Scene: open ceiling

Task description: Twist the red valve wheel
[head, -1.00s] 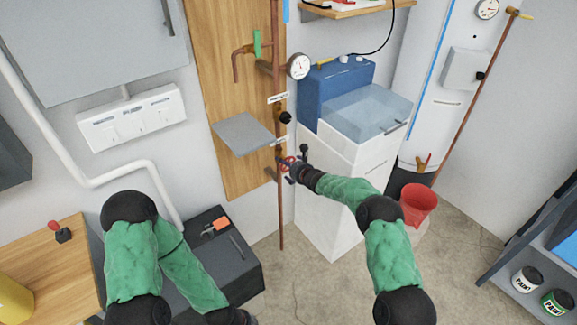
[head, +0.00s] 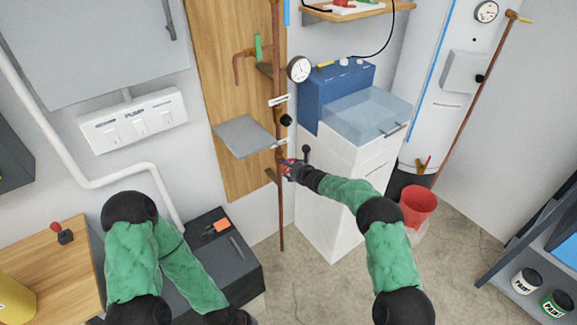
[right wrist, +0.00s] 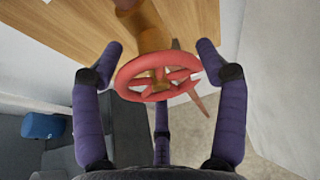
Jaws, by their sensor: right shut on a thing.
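The red valve wheel (right wrist: 158,76) faces me in the right wrist view, on a brass stem in front of the wooden board. My right gripper (right wrist: 160,50) has its purple fingers around it, one to the left, one to the right and one below. It is shut on the wheel, though small gaps seem to show beside the rim. In the head view my right gripper (head: 292,168) is at the copper pipe and hides most of the wheel. My left arm leaves the head view at the bottom edge, and its fingers are not seen.
A vertical copper pipe (head: 281,215) runs beside the wheel. A grey shelf plate (head: 244,135) juts out just above left. A white cabinet (head: 335,205) stands close on the right. A dark toolbox (head: 215,255) and a red bucket (head: 418,205) are lower down.

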